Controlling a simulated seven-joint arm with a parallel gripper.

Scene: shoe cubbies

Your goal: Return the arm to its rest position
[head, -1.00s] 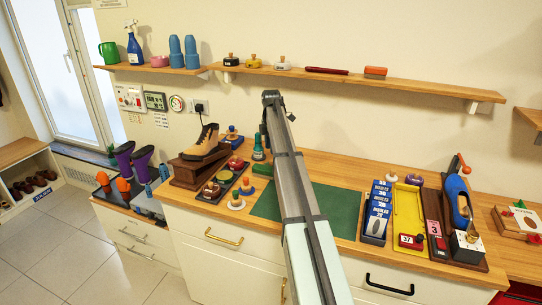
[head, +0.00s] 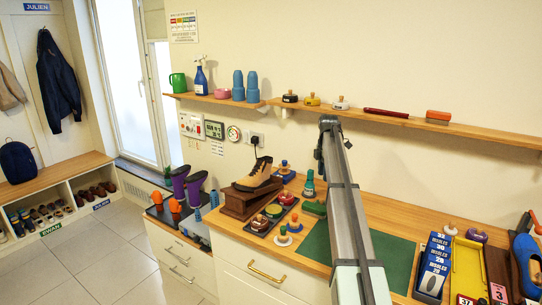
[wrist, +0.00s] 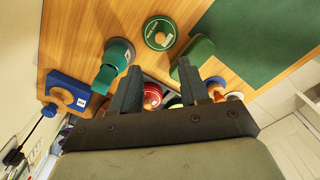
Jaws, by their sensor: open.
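My arm reaches from the bottom of the head view over the counter (head: 400,285), its far joint in front of the wall. My gripper hardly shows there, mostly behind the arm. In the wrist view my gripper (wrist: 159,72) has its two fingers apart, with nothing held between them. It is above the counter's shoe-care items. A teal bottle-like item (wrist: 116,55) is left of the fingers, and a round green tin (wrist: 160,33) lies beyond them. A green brush-like block (wrist: 199,52) is close by the right finger. A red-topped tin (wrist: 152,93) shows between the fingers, lower down.
A green mat (head: 390,258) lies to the right, mostly bare. A wall shelf (head: 390,119) with tins and brushes runs behind the arm. Blue boxes (head: 433,262) stand at the right.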

